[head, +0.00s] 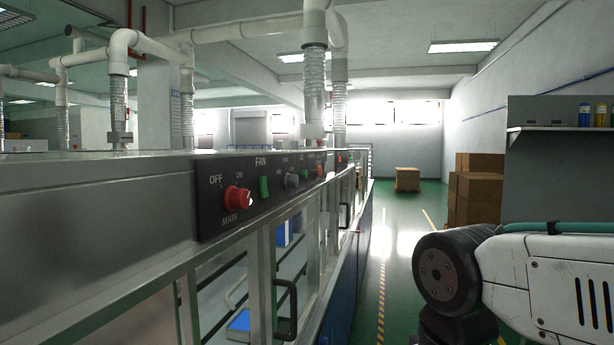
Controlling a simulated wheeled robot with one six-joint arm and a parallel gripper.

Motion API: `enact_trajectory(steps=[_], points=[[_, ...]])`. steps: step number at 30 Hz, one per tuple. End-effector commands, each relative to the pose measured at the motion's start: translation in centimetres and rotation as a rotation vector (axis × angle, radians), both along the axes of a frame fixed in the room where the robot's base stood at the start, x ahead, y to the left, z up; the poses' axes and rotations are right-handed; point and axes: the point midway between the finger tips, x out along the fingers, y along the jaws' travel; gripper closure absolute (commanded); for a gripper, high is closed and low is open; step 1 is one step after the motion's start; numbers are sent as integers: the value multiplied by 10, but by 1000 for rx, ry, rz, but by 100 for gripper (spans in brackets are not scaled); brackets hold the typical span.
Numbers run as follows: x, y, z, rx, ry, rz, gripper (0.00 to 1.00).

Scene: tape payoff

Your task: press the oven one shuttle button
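A dark control panel (222,206) runs along the upper front of the long metal cabinet at left. It carries a red MAIN knob (236,198) with OFF and ON marks, a green button (264,187) under FAN, and a grey knob (291,180). An orange-red control (319,170) sits farther along. Smaller controls lie beyond it. Their labels are too small to read, so I cannot tell which is the oven one shuttle button. Part of my arm shows at lower right, apart from the panel. My gripper is out of view.
The metal cabinet (95,215) has glazed doors with a dark handle (287,310) sticking out. White ducts (314,55) rise above it. The green aisle (400,250) to its right is open. Brown boxes (478,190) and a wall shelf (560,128) stand at right.

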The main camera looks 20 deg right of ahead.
Motion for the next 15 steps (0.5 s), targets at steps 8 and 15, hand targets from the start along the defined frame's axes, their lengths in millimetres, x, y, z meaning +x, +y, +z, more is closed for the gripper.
enact_trajectory(steps=[8,15], points=[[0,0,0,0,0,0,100],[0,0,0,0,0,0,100]])
